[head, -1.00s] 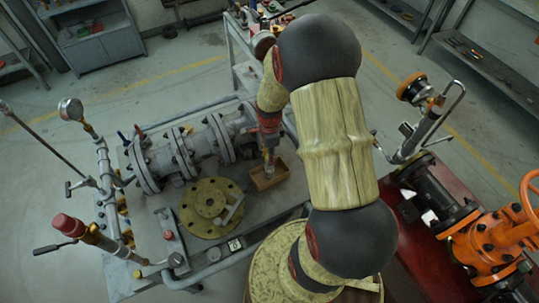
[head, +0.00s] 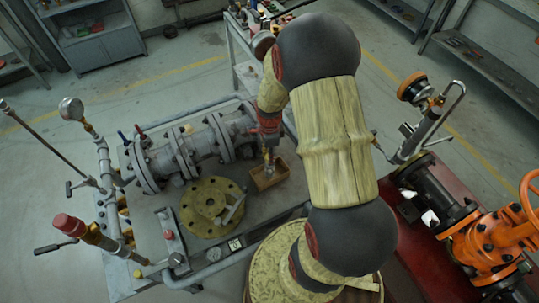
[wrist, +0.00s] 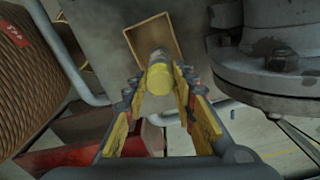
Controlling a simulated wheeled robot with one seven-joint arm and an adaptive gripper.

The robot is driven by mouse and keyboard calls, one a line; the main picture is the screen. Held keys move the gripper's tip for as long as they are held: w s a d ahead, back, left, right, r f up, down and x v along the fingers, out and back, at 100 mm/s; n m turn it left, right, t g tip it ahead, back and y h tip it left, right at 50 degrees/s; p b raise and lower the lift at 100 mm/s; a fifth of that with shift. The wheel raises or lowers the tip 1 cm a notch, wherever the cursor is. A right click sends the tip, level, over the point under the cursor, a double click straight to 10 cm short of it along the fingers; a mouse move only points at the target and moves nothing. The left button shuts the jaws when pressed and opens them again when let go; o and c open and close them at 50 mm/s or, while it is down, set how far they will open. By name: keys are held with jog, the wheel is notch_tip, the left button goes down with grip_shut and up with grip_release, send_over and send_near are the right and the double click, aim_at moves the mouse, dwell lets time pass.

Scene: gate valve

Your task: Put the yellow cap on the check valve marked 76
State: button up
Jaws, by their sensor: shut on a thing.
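My gripper (wrist: 160,82) points down into the scene, its yellow-padded fingers closed on a small yellow cap (wrist: 158,78). A grey cylindrical part shows just beyond the cap; I cannot tell whether it belongs to it. In the head view my gripper (head: 268,158) is beside the grey flanged pipe, over a small open wooden box (head: 272,182). The box also shows beyond the cap in the wrist view (wrist: 134,40). I cannot read a 76 on any valve, so I cannot tell which is the check valve.
The grey flanged pipe (head: 180,155) lies along the bench (head: 250,208). A round yellowish flange (head: 203,222) lies on the bench left of the box. Gauges and levers stand at the left. An orange valve (head: 488,240) stands on a red stand at the right.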

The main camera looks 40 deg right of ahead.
jog(key=shift+f+b, duration=0.45)
jog(key=shift+f, duration=0.45)
dwell(1.3)
jog(key=o, duration=0.8)
jog(key=shift+o, duration=0.7)
jog(key=o, duration=0.4)
jog(key=shift+c, duration=0.2)
jog(key=shift+r+p, duration=2.85)
jog(key=shift+r, duration=1.15)
